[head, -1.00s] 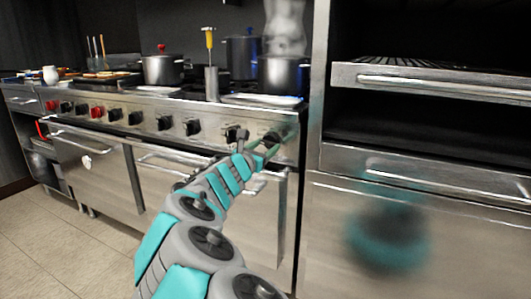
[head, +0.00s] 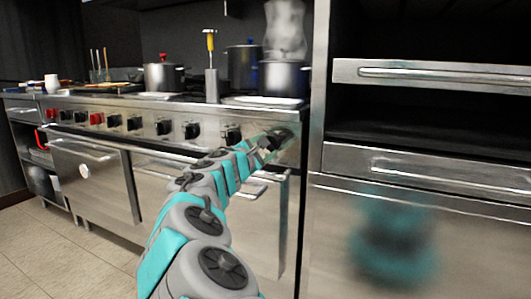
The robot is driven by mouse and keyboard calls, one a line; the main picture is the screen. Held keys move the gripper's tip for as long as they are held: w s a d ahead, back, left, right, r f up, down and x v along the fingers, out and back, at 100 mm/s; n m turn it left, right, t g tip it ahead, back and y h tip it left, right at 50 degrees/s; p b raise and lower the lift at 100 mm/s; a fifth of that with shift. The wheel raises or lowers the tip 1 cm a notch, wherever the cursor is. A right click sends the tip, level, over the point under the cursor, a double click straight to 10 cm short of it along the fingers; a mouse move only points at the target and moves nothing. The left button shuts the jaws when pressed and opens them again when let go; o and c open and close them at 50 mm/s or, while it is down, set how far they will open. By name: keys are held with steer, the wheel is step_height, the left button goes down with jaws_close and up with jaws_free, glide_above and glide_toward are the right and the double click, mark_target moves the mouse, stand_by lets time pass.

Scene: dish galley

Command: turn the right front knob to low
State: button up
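The range front carries a row of knobs, most of them black and a few red. The rightmost front knob (head: 281,138) is black and sits near the right end of the steel panel (head: 210,114). My gripper (head: 272,143) is at this knob, and the arm reaches up to it from below. The fingers look to be at or around the knob, but they are small and blurred, so I cannot tell whether they grip it. The knob's pointer cannot be read. The neighbouring black knob (head: 232,134) is just left of my gripper.
A steaming pot (head: 283,78) stands on the cooktop above the knob, with a white tray (head: 262,101) in front of it. An oven handle (head: 160,165) runs below the panel. A tall steel oven unit (head: 400,225) stands close on the right.

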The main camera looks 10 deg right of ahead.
steer(key=shift+m, duration=0.3)
steer(key=o, duration=1.4)
steer(key=shift+s, duration=0.1)
steer(key=v, duration=0.7)
steer(key=shift+s+a, duration=0.25)
